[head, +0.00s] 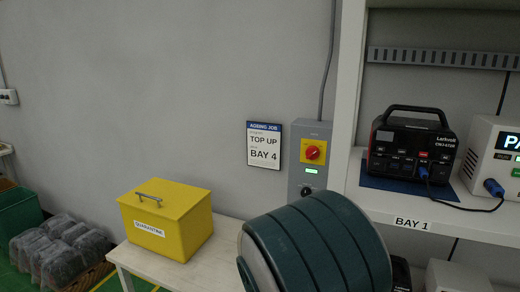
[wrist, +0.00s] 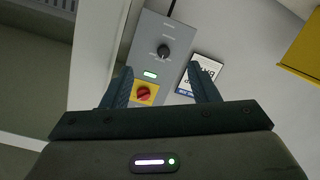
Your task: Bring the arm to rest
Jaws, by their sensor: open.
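My gripper (wrist: 160,90) is open and empty in the wrist view, its two dark fingers spread. Beyond the fingers is a grey control box with a red knob on a yellow plate (wrist: 144,93), a green lit display and a black dial (wrist: 163,50). In the head view the same grey box (head: 309,150) is on the wall, with its red knob (head: 313,151) above the lit display. My arm (head: 315,245) fills the lower middle of the head view and hides part of the table. My gripper is not visible in the head view.
A yellow quarantine box (head: 166,222) stands on a light table (head: 228,232). A sign (head: 264,145) reads "TOP UP BAY 4". At right, a shelf labelled BAY 1 (head: 411,223) holds a black power station (head: 411,150) and a white unit (head: 490,150) with blue-plugged cables. Bagged items (head: 60,250) sit lower left.

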